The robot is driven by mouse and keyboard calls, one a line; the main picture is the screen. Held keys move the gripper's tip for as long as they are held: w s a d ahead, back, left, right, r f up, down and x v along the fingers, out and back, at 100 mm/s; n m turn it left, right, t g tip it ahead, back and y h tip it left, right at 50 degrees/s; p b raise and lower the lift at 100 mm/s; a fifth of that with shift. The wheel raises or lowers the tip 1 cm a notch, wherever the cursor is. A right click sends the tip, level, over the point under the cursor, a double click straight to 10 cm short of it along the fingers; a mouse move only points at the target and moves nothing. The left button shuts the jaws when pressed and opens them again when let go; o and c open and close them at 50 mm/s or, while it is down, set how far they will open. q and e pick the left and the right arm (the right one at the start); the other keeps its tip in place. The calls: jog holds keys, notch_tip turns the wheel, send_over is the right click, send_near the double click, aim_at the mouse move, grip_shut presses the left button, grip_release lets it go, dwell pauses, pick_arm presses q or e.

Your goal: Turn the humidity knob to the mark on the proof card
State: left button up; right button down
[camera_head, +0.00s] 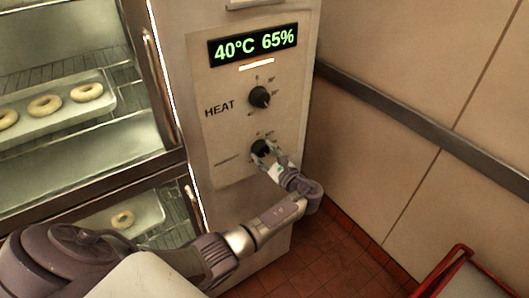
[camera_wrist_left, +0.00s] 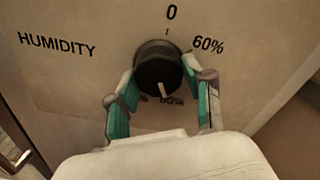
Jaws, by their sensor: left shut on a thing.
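The humidity knob (camera_head: 261,146) is the lower black knob on the oven's front panel. My left gripper (camera_head: 266,153) is shut on it, with a finger on each side of its rim. In the left wrist view the knob (camera_wrist_left: 157,62) has a white pointer line aimed down, slightly right, towards a partly hidden 80% label. A 0 label is above it and a 60% label at upper right. The lower left label is mostly covered by a finger. The display (camera_head: 254,43) reads 40°C 65%. I cannot make out a proof card. My right gripper is out of view.
The heat knob (camera_head: 260,97) sits just above. Glass oven doors with handles (camera_head: 160,85) stand at left, with rings of dough on a tray (camera_head: 62,112) inside. A wall rail (camera_head: 430,130) runs at right. A red-framed cart (camera_head: 452,268) is at lower right.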

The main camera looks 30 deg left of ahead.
pick_arm(q)
jog(key=shift+f, duration=0.1)
jog(key=o, duration=1.1)
jog(key=shift+d, duration=0.1)
jog(key=v, duration=1.2)
